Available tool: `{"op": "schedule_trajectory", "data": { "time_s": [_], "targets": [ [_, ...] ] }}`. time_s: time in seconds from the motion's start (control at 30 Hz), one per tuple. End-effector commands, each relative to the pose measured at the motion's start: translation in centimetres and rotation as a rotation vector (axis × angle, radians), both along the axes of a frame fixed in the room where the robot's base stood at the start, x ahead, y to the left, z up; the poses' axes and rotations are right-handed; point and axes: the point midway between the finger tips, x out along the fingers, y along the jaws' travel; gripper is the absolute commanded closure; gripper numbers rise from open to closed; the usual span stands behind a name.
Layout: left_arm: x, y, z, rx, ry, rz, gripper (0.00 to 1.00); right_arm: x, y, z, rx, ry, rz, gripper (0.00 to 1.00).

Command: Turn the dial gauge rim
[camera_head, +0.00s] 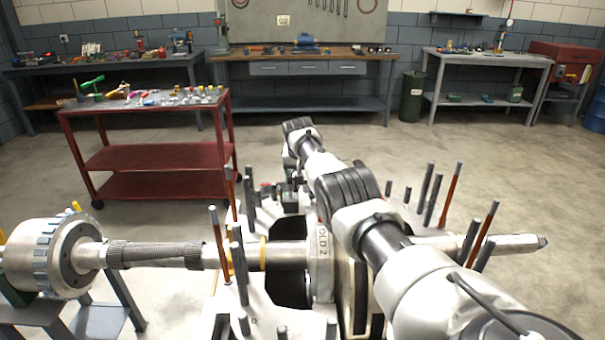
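An arm of mine comes in from the lower right and reaches up and left over the casing. Its far end bends down behind the forearm. Small dark parts (290,196) stand on the casing's flange below that end, with a bit of red on their left. They are too small to tell whether they are the dial gauge, its holder or my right gripper's fingers. The gauge's rim cannot be made out. The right gripper's opening cannot be seen. My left gripper is not in view.
The open lower casing (262,318) holds a long shaft (160,254) with a toothed hub (50,258) at left. Upright studs, some rust-brown (451,194), ring the casing. A red cart (150,157) stands behind at left. Benches line the back wall; the floor between is free.

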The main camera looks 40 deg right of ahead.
Motion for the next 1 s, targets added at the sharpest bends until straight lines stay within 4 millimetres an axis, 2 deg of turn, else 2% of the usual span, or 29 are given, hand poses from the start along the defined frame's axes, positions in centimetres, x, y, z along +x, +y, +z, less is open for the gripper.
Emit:
{"op": "schedule_trajectory", "data": {
  "time_s": [0.03, 0.07, 0.2, 0.57, 0.83, 1.0],
  "targets": [
    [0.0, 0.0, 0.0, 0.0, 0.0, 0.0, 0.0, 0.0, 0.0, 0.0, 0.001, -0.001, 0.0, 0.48],
    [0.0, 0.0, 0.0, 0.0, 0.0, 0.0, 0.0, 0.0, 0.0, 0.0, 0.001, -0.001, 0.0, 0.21],
    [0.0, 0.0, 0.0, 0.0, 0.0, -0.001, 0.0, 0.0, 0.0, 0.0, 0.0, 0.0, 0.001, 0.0],
    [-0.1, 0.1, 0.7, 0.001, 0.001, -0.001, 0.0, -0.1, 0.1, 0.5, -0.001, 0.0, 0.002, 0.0],
    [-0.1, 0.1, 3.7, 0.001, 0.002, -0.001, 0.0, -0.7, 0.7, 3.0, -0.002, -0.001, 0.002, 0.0],
    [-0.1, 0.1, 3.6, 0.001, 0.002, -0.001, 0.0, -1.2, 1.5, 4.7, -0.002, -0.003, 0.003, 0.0]
  ]
}}
